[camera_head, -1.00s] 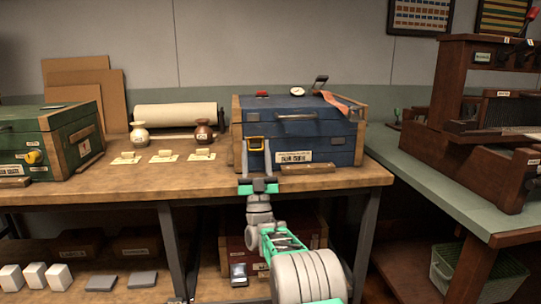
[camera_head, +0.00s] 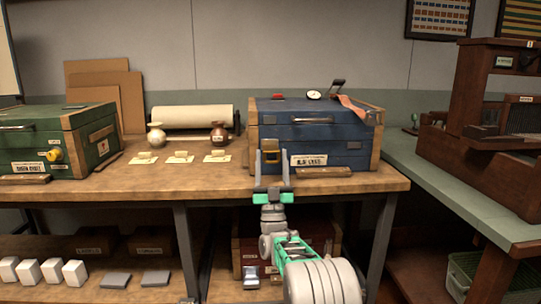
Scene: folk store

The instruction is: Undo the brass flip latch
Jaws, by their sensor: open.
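The blue wooden-cornered case (camera_head: 340,132) stands on the workbench with its lid down. The brass flip latch (camera_head: 271,146) is on the left of its front face, at the seam between lid and body. It shows as a dull brown plate with a brighter lower edge; its exact position is too small to read. My gripper (camera_head: 272,154) is open just in front of the case. Its two pale fingers point up, with their tips on either side of the latch's lower part. I cannot tell whether they touch it.
A wooden strip (camera_head: 324,173) lies at the case's front right. A gauge (camera_head: 314,95) and a red strap (camera_head: 350,104) are on the lid. Label cards (camera_head: 217,157) and two vases stand to the left. A green case (camera_head: 75,140) is farther left.

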